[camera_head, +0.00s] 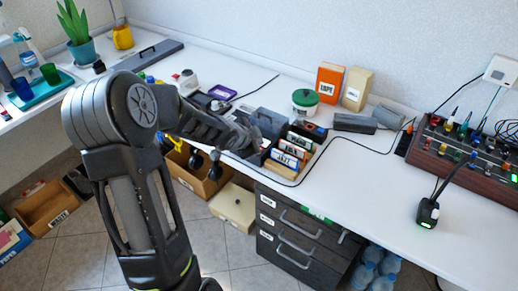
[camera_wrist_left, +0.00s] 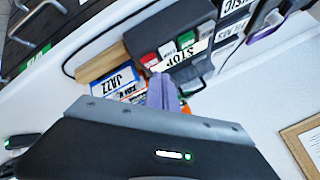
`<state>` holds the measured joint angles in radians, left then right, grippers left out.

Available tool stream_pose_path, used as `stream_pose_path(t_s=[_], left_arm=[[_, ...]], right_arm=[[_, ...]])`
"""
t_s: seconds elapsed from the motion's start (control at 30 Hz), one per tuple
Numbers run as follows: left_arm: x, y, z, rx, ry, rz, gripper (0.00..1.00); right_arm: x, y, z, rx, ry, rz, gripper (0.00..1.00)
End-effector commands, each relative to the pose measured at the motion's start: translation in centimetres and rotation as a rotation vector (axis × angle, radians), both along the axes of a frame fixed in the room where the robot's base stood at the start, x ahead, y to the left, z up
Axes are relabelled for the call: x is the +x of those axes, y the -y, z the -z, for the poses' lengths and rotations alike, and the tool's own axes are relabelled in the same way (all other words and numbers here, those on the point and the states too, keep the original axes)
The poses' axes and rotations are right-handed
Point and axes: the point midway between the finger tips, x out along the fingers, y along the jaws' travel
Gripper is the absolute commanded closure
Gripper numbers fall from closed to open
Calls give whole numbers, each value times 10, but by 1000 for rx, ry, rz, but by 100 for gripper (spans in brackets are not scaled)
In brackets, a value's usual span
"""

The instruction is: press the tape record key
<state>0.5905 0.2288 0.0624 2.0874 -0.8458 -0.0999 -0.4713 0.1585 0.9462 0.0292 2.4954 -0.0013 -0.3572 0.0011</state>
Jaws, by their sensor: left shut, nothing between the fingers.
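The tape recorder (camera_wrist_left: 160,35) is a dark grey box in the left wrist view, with a row of small keys. One key is red (camera_wrist_left: 149,60), and white and green ones (camera_wrist_left: 186,40) sit beside it. A label reading STOP lies along the row. My left gripper's closed fingers (camera_wrist_left: 168,92) point at the key row from below in that view; I cannot tell whether they touch it. In the head view my left gripper (camera_head: 246,142) is at the recorder's grey body (camera_head: 268,119) and hides part of it. My right gripper is not in view.
Cassette boxes, one marked JAZZ (camera_head: 285,158), stand close to the recorder. A black cable (camera_head: 335,140) loops over the white desk (camera_head: 365,185). The desk's front right is mostly clear.

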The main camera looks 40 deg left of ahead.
Motion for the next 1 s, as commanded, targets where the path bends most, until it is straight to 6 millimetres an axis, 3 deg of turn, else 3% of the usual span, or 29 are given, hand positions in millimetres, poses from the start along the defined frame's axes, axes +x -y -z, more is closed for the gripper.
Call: stream_pose_path(t_s=[1.0], left_arm=[[0, 0, 8, 0, 0, 0, 100]], right_arm=[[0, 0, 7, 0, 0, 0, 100]])
